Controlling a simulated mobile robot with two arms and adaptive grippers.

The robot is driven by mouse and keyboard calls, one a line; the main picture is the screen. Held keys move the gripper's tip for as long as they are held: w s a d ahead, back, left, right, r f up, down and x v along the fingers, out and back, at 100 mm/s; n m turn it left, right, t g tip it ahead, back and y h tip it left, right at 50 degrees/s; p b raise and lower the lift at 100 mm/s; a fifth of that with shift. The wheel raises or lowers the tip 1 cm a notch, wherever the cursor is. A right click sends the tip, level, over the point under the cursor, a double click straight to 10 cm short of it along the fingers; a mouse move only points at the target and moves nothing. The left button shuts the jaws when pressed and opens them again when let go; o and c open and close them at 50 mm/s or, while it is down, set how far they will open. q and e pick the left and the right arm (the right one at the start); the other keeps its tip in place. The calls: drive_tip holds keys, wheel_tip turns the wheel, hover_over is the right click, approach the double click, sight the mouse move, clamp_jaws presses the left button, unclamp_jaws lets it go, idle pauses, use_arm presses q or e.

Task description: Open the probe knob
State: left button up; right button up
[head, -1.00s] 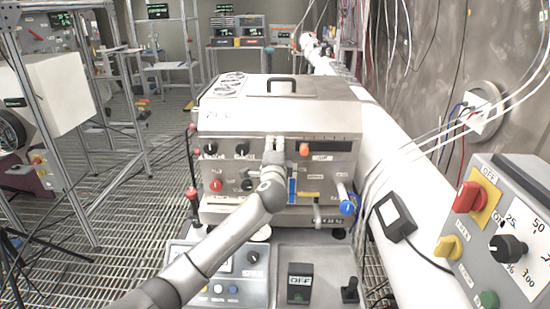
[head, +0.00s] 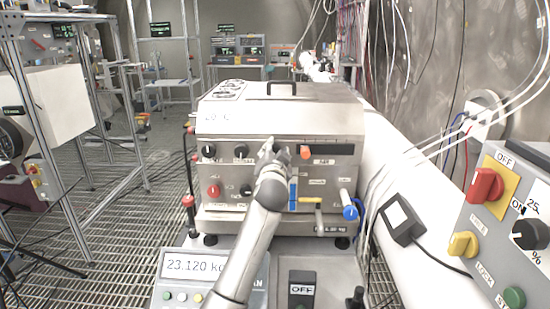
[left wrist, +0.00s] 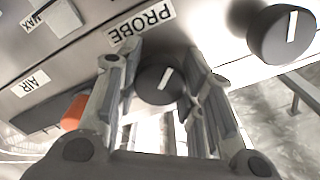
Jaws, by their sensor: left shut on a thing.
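The probe knob (left wrist: 152,88) is dark and round with a white pointer line, just below the PROBE label (left wrist: 141,27) in the left wrist view. My left gripper (left wrist: 160,92) has a finger on each side of it and is shut on it. In the head view my left gripper (head: 272,152) is at the upper front panel of the steel machine (head: 225,135). There the gripper hides the knob. My right gripper is in neither view.
Other black knobs (head: 209,151) and a red knob (head: 213,190) are on the panel left of my gripper. An orange knob (head: 305,152) sits close on its right. A blue-ended handle (head: 350,212) sticks out lower right. A control box (head: 510,225) stands at right.

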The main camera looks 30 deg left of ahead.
use_arm(q)
drive_tip(key=n+b, duration=0.1)
drive_tip(key=n, duration=0.4)
drive_tip(key=shift+f, duration=0.1)
drive_tip(key=shift+n, duration=0.3)
idle(0.4)
drive_tip(key=o, duration=1)
drive_tip(key=shift+o, duration=0.2)
drive_tip(key=shift+s, duration=0.1)
drive_tip(key=v, duration=1.2)
